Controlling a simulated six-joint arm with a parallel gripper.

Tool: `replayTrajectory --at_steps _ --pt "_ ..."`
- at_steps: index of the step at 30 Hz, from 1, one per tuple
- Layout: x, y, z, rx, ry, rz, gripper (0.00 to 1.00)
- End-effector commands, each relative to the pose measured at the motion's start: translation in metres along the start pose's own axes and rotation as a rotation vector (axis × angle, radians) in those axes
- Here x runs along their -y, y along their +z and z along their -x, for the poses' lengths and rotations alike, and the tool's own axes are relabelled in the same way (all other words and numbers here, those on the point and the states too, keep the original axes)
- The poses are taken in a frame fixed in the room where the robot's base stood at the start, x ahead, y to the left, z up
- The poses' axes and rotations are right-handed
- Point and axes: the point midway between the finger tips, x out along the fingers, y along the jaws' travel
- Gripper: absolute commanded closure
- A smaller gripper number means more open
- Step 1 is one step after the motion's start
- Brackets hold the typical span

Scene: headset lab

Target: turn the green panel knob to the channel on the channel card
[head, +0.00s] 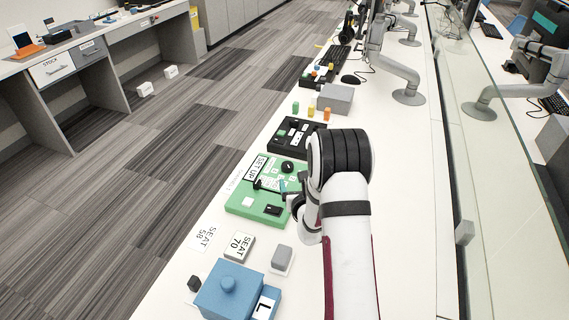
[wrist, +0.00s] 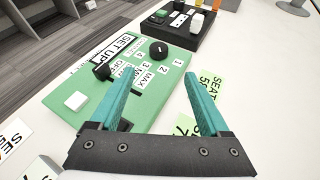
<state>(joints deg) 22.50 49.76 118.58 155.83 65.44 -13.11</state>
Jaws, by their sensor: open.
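The green panel (head: 237,205) lies on the white desk; it also shows in the wrist view (wrist: 150,105). Its round black knob (wrist: 158,50) stands near the far edge, with numbers printed around it; the head view shows it too (head: 288,167). I cannot read its pointer clearly. My gripper (wrist: 160,77) is open and empty, its teal fingers over the panel's right side, apart from the knob. A yellow-green card (wrist: 211,92) marked SEAT lies right of the panel, partly hidden by the right finger. I cannot tell which card is the channel card.
The panel also carries a black lever (wrist: 102,71), a white button (wrist: 76,101) and a SET UP label. A black panel (head: 283,147) stands beyond it. A blue box (head: 222,295), a SEAT 70 block (head: 239,246) and a grey block (head: 282,257) stand on the near side.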

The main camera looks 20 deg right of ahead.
Motion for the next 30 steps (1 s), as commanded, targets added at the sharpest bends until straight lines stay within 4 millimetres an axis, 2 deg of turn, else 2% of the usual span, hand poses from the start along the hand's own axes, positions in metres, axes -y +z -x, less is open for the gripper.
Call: replayTrajectory --at_steps 6,12,18,26,30 --pt "-0.001 0.000 -0.066 0.002 0.003 0.001 0.20" --pt "-0.002 0.000 -0.114 0.001 0.004 0.000 0.20" --pt "-0.002 0.000 -0.131 0.000 0.005 0.000 0.20" --pt "-0.002 0.001 -0.133 0.001 0.005 0.000 0.20" --pt "-0.002 0.001 -0.132 0.001 0.005 0.000 0.42"
